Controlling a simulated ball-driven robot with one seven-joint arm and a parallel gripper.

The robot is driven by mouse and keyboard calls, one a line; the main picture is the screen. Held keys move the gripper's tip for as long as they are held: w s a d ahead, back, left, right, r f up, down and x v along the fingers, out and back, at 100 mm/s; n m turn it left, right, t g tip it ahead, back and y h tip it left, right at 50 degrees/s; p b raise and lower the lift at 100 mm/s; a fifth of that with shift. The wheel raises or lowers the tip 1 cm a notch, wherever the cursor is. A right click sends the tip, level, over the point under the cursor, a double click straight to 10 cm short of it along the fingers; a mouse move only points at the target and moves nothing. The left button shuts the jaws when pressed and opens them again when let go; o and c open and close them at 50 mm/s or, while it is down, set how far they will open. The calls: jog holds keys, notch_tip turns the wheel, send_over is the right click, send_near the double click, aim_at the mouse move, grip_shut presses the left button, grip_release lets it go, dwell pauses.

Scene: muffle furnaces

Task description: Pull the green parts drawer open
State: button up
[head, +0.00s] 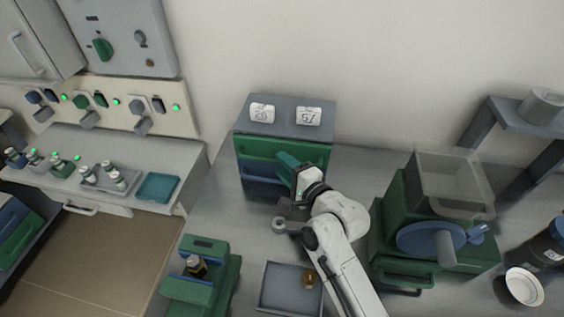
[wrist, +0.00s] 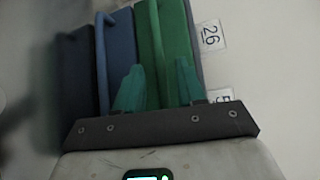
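The green parts drawer (head: 255,146) is the top drawer of a small grey cabinet (head: 285,112) on the bench and looks closed. In the wrist view the cabinet appears turned sideways, with the green drawer (wrist: 176,45) on the right and its long bar handle (wrist: 156,45) running down its front. My gripper (head: 287,160) is at the drawer front. In the wrist view its two teal fingers (wrist: 158,88) are apart, with the handle's line between them. I see no clear contact with the handle. My gripper and arm hide part of the drawer front.
A blue drawer (head: 258,172) sits below the green one, with its handle (wrist: 103,60) left of my fingers. A green device with a blue wheel (head: 425,238) stands right of my arm. A grey tray (head: 290,287) and a green stand (head: 205,290) are in front.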

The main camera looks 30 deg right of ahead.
jog(key=shift+w+a+f, duration=0.15)
jog(key=shift+w, duration=0.55)
jog(key=shift+c, duration=0.3)
grip_shut()
